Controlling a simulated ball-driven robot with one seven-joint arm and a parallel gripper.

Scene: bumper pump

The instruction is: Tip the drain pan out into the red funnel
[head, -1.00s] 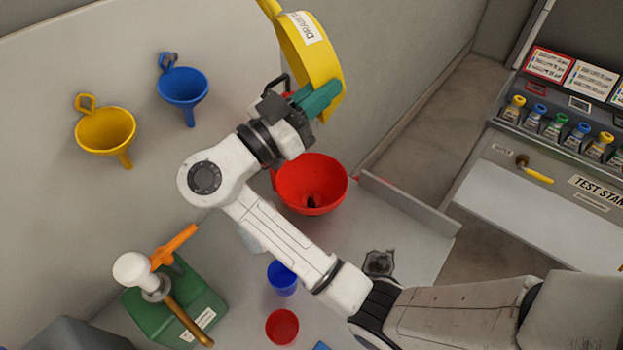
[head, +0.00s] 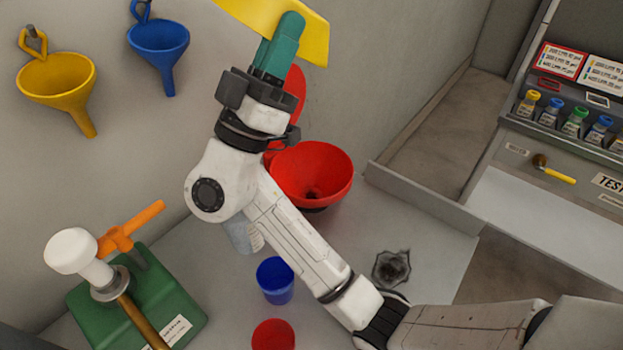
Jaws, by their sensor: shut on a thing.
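The yellow drain pan (head: 308,40) is at the top of the head view, partly cut off by the frame's edge. My gripper (head: 278,48) is shut on the pan, its green fingers at the pan's near side. The pan is held up above and behind the red funnel. Its inside and any contents cannot be seen. The red funnel (head: 325,180) sits below and right of my gripper, its wide mouth facing up and a dark hole at its bottom. My arm passes in front of its left side.
A yellow funnel (head: 57,82) and a blue funnel (head: 158,46) hang on the wall at left. A green pump can (head: 150,290) stands lower left. Blue (head: 275,282) and red (head: 273,336) cups stand in front. A test stand is at right.

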